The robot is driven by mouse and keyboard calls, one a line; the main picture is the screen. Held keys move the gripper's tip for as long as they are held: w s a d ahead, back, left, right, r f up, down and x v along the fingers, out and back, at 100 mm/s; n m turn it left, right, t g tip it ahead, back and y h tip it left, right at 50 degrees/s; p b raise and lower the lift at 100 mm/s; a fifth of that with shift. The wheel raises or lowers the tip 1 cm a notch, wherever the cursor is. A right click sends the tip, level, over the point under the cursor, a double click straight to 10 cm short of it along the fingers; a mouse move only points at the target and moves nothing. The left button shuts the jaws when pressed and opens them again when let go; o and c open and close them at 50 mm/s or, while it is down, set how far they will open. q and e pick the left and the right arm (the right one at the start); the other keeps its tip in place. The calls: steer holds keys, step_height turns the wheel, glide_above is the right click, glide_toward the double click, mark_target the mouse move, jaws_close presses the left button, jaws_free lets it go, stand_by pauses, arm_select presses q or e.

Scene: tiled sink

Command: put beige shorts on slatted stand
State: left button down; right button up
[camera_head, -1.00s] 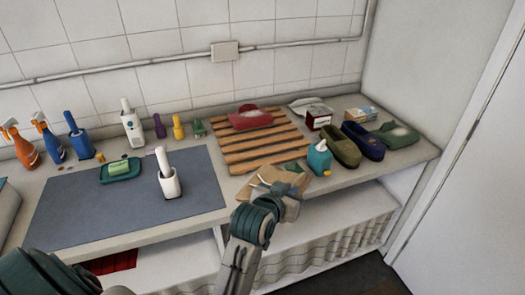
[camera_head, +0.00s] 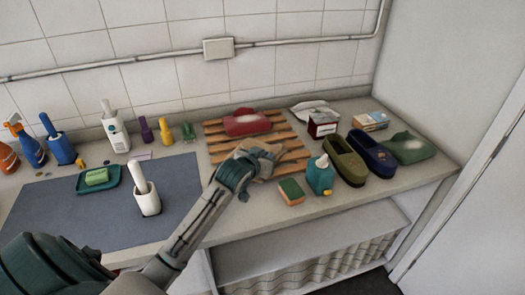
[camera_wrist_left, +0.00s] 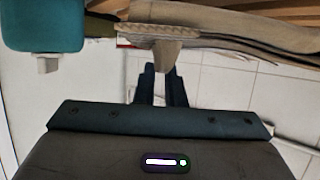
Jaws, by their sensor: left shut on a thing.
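The beige shorts (camera_head: 268,160) are bunched at the front part of the slatted stand (camera_head: 219,148), a rack of wooden slats on the counter. My left gripper (camera_head: 250,160) is shut on the shorts. In the left wrist view the gripper's fingers (camera_wrist_left: 160,82) pinch a fold of the shorts (camera_wrist_left: 165,50), with wooden slats close by. I cannot tell whether the shorts rest on the slats or hang just above them. A dark red folded garment (camera_head: 247,123) lies on the back of the stand. My right gripper is not in view.
A teal bottle (camera_head: 320,177) and a green-orange sponge (camera_head: 291,191) stand right of the arm. A white brush holder (camera_head: 148,203) stands on the grey mat (camera_head: 75,218).

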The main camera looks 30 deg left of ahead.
mark_target(269, 145)
arm_select(q)
steer(key=w+a, duration=0.1)
steer(key=w, duration=0.1)
steer(key=w+a+p, duration=0.1)
steer(key=w+a, duration=0.1)
steer(key=shift+a+f, duration=0.2)
steer(key=shift+a, duration=0.05)
steer(key=shift+f+p, duration=0.3)
steer(key=shift+p, duration=0.05)
step_height(269, 145, down, 2)
steer(key=shift+f+p, duration=0.2)
steer(key=shift+p, duration=0.35)
steer(key=shift+f, duration=0.25)
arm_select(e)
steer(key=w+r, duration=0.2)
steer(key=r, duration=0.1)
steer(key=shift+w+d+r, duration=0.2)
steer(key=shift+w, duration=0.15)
arm_select(q)
steer(key=c, duration=1.5)
jaws_free()
steer(key=shift+f, duration=0.15)
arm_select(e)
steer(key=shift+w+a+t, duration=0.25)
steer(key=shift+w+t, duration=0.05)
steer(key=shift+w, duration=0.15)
